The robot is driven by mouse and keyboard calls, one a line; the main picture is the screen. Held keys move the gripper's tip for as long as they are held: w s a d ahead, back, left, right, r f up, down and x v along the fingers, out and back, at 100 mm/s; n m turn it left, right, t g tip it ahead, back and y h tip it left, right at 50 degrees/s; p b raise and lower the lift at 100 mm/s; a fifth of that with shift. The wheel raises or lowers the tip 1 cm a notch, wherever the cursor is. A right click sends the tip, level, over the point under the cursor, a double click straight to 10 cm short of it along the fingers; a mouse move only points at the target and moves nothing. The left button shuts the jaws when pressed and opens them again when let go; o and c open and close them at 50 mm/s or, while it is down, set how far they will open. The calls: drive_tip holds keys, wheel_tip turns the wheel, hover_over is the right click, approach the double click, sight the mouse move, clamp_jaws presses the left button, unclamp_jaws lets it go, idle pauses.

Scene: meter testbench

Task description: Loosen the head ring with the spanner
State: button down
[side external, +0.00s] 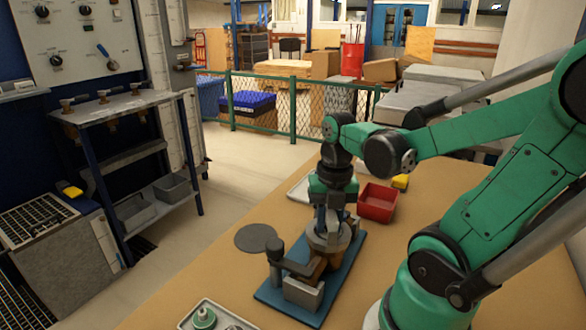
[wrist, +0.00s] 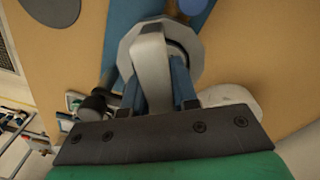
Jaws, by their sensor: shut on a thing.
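My gripper (side external: 326,212) points down over the meter (side external: 318,262), which is held in a vise (side external: 302,291) on a blue base plate (side external: 268,292). In the wrist view its two blue fingers (wrist: 157,92) are shut on a pale grey upright bar, which looks like the spanner (wrist: 151,62). A round grey ring, apparently the head ring (wrist: 185,37), lies just beyond the fingers, around the bar's far end in the picture. Whether the spanner is seated on the ring is hidden by the fingers and bar.
A flat grey disc (side external: 255,237) lies left of the base plate. A red bin (side external: 377,203) and a yellow item (side external: 400,181) stand behind. A tray (side external: 232,322) with a green-and-white part is at the front edge. The bench right of the plate is partly covered by my arm.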

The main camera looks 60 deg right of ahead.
drive_tip(key=shift+r, duration=0.5)
idle(0.6)
drive_tip(key=shift+r, duration=1.9)
